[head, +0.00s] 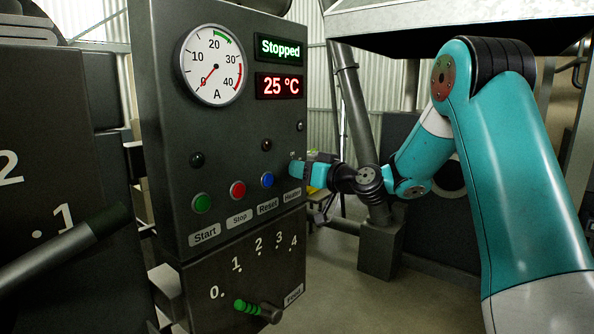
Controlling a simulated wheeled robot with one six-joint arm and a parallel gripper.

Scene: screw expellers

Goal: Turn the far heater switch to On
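The control panel (222,130) stands left of centre in the head view. The "Heater" label (293,196) is at the right end of its lower row. The heater switch above that label is hidden, or cannot be told apart from my gripper. My teal gripper (298,169) reaches in from the right, with its tip at the panel face just above the label. It appears to touch or nearly touch the panel there. The fingers are too small and overlapped to show whether they are open or shut on the switch.
Green (202,203), red (238,190) and blue (267,180) buttons sit left of my gripper. The displays read "Stopped" (280,48) and "25 °C" (280,85). A feed lever (258,310) with a green grip sticks out below. A slanted pipe (352,110) stands behind my arm.

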